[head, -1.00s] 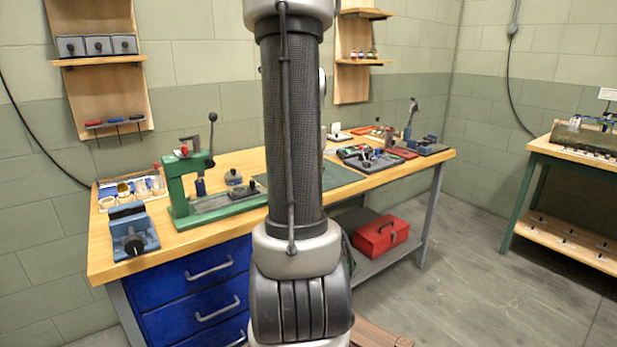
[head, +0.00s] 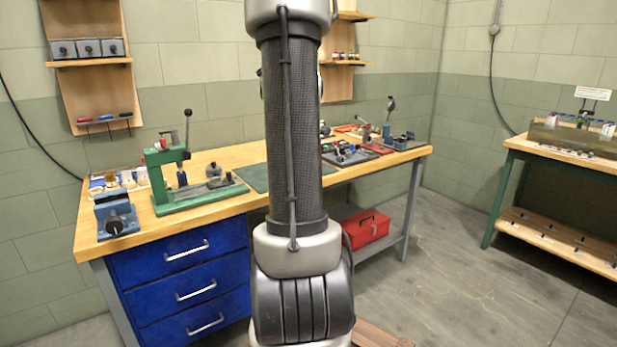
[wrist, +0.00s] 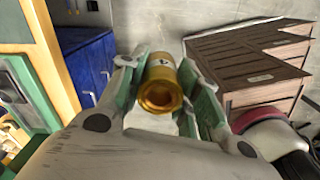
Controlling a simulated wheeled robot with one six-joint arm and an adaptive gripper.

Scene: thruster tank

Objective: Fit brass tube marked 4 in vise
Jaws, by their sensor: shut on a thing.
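A brass tube (wrist: 161,82) sits between the fingers of my gripper (wrist: 162,70) in the wrist view. A white label with a dark mark, seemingly a 4, is on its side, and its open end faces the camera. My gripper is shut on it, with green finger pads on both sides. A blue vise (head: 115,214) with a dark front handle stands on the left front corner of the wooden workbench (head: 180,222) in the head view. My gripper and the tube are not visible in the head view, and the vise cannot be made out in the wrist view.
A green press (head: 165,170) stands behind and right of the vise. Small containers (head: 115,180) stand behind the vise. More tools (head: 350,152) lie at the bench's right end. A red toolbox (head: 366,231) sits on the lower shelf. Open floor (head: 460,270) lies to the right.

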